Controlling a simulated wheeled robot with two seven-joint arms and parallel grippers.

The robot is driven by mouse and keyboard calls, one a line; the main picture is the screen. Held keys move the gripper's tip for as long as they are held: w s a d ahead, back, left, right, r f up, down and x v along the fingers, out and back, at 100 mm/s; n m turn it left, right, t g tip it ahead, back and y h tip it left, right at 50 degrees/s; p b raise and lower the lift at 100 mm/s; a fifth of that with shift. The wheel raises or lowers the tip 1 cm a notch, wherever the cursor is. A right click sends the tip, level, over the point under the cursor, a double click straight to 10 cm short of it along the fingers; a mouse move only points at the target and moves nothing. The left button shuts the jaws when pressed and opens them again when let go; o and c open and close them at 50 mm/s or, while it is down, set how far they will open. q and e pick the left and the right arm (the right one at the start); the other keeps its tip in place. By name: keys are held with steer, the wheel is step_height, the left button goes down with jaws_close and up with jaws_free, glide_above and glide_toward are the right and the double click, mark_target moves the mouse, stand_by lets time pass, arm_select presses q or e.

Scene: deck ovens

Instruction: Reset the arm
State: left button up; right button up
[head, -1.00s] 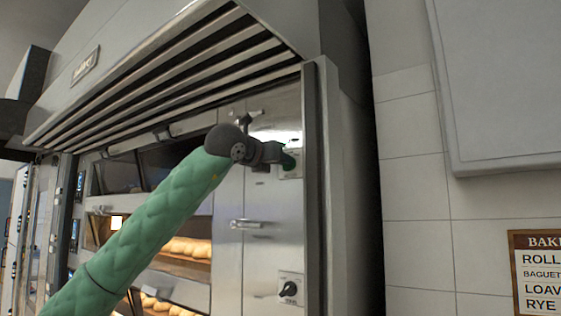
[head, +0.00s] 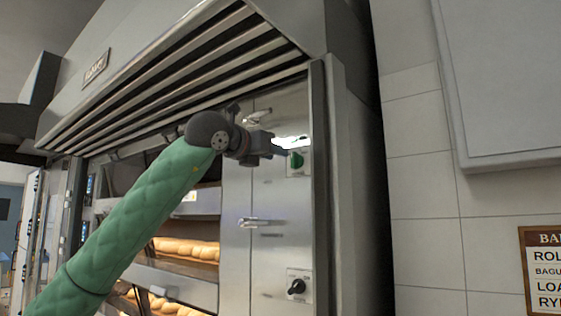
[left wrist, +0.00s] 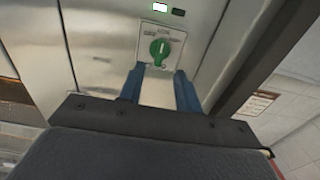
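My left arm in its green quilted sleeve reaches up from the lower left in the head view. My left gripper (head: 282,152) is beside a green knob (head: 297,160) on the steel oven front. In the left wrist view, its two blue fingers (left wrist: 159,90) are spread apart with nothing between them. The green knob (left wrist: 160,49) on its white plate lies just beyond the fingertips, apart from them as far as I can tell. Its pointer stands close to upright. My right gripper is in neither view.
A black knob (head: 297,286) sits lower on the same steel panel, below a door handle (head: 260,222). Oven decks with bread (head: 190,249) are at the left, under a slatted hood (head: 160,80). A tiled wall (head: 425,235) and a menu sign (head: 545,270) are at the right.

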arm_select(q)
steer(key=shift+s+a, duration=0.25)
steer(key=shift+s, duration=0.1)
stand_by(0.4)
